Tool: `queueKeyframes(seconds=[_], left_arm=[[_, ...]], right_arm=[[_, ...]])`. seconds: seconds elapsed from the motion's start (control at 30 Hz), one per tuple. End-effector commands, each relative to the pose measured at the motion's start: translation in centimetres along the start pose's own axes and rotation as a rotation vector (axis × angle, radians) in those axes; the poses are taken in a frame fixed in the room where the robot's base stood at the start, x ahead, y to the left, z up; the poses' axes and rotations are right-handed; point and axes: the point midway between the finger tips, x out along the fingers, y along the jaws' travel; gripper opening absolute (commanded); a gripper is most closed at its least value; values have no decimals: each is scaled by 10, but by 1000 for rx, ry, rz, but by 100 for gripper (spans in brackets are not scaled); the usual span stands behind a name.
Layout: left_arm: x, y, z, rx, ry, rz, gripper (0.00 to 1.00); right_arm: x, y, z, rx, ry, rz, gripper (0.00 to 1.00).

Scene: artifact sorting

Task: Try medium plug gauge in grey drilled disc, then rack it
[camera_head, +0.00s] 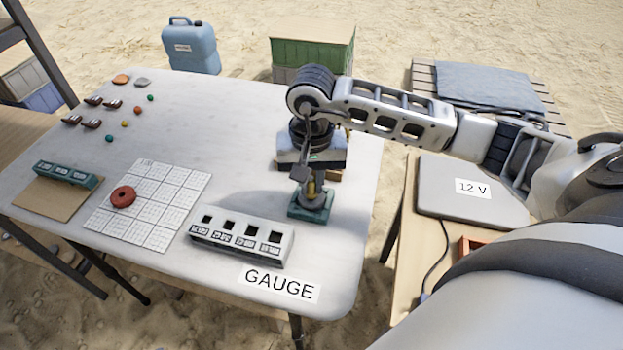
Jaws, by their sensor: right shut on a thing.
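My right gripper (312,188) points down over a small dark green block (308,210) near the right front of the white table. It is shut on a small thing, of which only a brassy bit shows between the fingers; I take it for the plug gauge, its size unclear. A grey round part shows just under the fingers on the green block; I cannot tell whether it is the drilled disc or whether the gauge is in its hole. The pale rack (240,240) with several dark square holes stands to the left, behind the GAUGE label (278,284). My left gripper is out of view.
A red ring-like disc (123,196) lies on a white grid sheet (165,222). A green slotted block (67,174) sits on a brown board at left. Small coloured pieces lie at the back left. A 12 V case (445,182) is on the right-hand table.

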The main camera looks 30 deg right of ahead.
Motion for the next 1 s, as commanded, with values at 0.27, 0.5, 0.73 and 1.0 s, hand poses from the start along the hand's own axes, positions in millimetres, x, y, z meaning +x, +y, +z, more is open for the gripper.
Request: queueKeyframes(seconds=[0.27, 0.5, 0.73, 1.0], left_arm=[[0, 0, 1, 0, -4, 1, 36], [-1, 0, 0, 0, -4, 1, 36], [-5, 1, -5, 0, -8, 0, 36], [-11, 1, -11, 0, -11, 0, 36]], right_arm=[[0, 0, 0, 0, 0, 0, 0], [-4, 0, 0, 0, 1, 0, 0], [-18, 0, 0, -1, 2, 0, 0], [-34, 0, 0, 0, 1, 0, 0]])
